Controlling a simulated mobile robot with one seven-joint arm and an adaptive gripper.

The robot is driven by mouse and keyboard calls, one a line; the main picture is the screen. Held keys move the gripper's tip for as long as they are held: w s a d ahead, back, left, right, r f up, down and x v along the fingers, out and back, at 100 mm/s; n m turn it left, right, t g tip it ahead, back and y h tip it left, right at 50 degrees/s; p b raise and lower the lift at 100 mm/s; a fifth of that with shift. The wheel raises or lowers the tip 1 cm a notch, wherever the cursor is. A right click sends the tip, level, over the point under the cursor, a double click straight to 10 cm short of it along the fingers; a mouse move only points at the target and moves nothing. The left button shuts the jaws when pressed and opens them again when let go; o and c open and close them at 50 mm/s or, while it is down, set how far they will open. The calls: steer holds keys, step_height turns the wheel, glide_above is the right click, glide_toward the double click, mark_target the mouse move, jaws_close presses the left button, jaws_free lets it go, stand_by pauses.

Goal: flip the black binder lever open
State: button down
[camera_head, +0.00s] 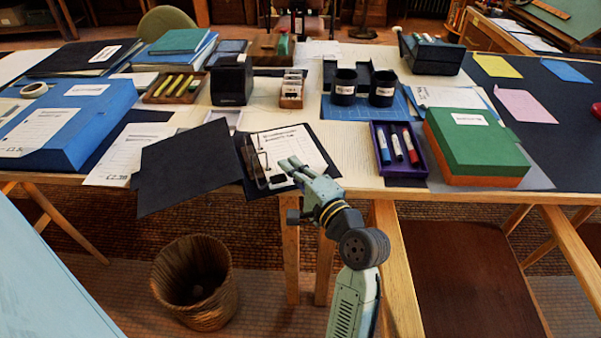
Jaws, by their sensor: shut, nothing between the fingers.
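The black binder (190,167) lies open at the front edge of the table. Its left cover hangs out over the edge and its right side bears a white sheet (300,145). A dark ring mechanism with its lever (254,165) runs along the spine. The lever is too small for me to tell its exact position. My gripper (288,166) is shut and empty. It appears over the lower part of the binder, just right of the mechanism, and hides part of the sheet. I cannot tell whether it touches the binder.
A purple tray (376,170) with markers and a green box (480,140) stand to the right. A blue box file (75,125) lies to the left. Behind are a wooden tray (150,97) and black cups (345,86). A wicker basket (195,280) stands on the floor in front.

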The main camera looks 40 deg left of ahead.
steer(key=shift+p+x, duration=0.3)
steer(key=shift+x, duration=1.85)
